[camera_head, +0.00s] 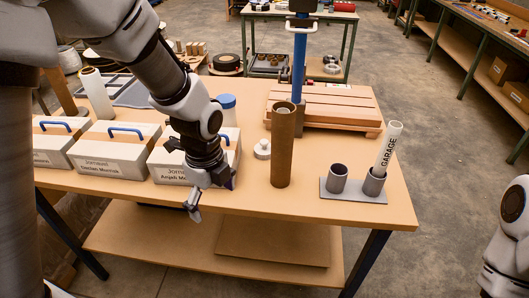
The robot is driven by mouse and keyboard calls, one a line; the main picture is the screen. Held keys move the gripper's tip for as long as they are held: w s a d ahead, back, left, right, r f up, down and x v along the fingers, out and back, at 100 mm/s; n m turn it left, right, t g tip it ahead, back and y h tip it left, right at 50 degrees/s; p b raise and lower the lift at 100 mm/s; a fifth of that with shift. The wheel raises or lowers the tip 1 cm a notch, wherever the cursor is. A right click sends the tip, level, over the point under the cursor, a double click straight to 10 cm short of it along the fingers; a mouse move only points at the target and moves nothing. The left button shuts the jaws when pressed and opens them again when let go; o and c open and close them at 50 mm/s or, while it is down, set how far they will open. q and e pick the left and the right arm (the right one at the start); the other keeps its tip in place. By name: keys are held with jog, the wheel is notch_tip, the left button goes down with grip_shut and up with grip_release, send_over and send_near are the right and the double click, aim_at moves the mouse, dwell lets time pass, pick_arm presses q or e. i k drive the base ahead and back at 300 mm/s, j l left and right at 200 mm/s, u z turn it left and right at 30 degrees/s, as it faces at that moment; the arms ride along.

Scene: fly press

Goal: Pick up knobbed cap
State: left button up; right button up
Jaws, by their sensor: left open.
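The knobbed cap (262,150) is small and white with a raised knob. It sits on the wooden table top (330,215), just left of a tall brown tube. My left gripper (211,194) is open and empty, pointing down near the table's front edge. It is in front and to the left of the cap, apart from it. Part of my right arm shows at the right edge, but its gripper is out of view.
The upright brown tube (283,150) stands close right of the cap. A grey two-cup holder (352,191) carries a white tube marked GARAGE (388,150). Boxes with blue handles (115,150) line the left. A blue-lidded jar (227,110) and the press's wooden base (330,105) stand behind.

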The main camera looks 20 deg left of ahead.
aim_at(262, 150)
jog(key=i, duration=1)
